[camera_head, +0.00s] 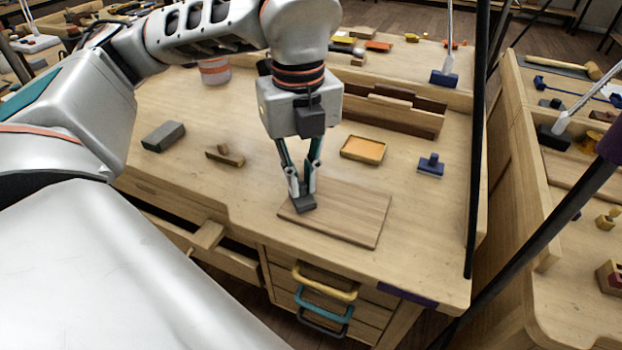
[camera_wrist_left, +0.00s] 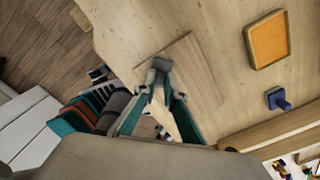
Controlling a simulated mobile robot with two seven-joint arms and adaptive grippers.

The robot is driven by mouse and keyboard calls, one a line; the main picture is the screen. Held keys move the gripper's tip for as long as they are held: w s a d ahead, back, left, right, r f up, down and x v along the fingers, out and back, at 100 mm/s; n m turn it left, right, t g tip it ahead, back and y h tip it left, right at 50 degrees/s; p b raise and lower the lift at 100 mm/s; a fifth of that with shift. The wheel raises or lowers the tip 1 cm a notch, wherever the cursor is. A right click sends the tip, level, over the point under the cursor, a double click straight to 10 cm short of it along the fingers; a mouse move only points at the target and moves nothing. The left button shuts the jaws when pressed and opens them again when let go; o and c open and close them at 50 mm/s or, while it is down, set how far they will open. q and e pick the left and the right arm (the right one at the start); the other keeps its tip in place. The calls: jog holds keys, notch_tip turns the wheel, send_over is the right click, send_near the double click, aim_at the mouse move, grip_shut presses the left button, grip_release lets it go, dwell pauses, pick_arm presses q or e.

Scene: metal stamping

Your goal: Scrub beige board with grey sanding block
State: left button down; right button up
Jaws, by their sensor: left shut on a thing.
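The beige board (camera_head: 352,211) lies flat near the front edge of the wooden bench. It also shows in the left wrist view (camera_wrist_left: 193,72). My left gripper (camera_head: 302,190) points down over the board's left part and is shut on the grey sanding block (camera_head: 304,204). The block is at the board's surface near its left edge; I cannot tell whether it presses on it. In the left wrist view the block (camera_wrist_left: 161,64) shows between the fingertips of the gripper (camera_wrist_left: 158,80). My right gripper is not in view.
An orange-filled tray (camera_head: 363,149) sits behind the board, with a blue stamp (camera_head: 431,165) to its right. A grey block (camera_head: 164,136) and a small wooden tool (camera_head: 225,156) lie to the left. A wooden rack (camera_head: 393,112) stands behind. Drawers with coloured handles are below the front edge.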

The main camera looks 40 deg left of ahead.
pick_arm(q)
jog(key=shift+w+d, duration=0.2)
jog(key=shift+d, duration=0.6)
jog(key=shift+w+d, duration=0.2)
jog(key=shift+d, duration=0.55)
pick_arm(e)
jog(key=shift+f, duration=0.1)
pick_arm(q)
jog(key=shift+r+p, duration=0.45)
jog(key=shift+r, duration=0.55)
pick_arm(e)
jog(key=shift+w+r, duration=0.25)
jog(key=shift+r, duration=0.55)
pick_arm(q)
notch_tip(320, 180, up, 6)
jog(key=p, duration=0.3)
jog(key=c, duration=2.7)
grip_release()
jog(key=shift+c, duration=0.2)
grip_shut()
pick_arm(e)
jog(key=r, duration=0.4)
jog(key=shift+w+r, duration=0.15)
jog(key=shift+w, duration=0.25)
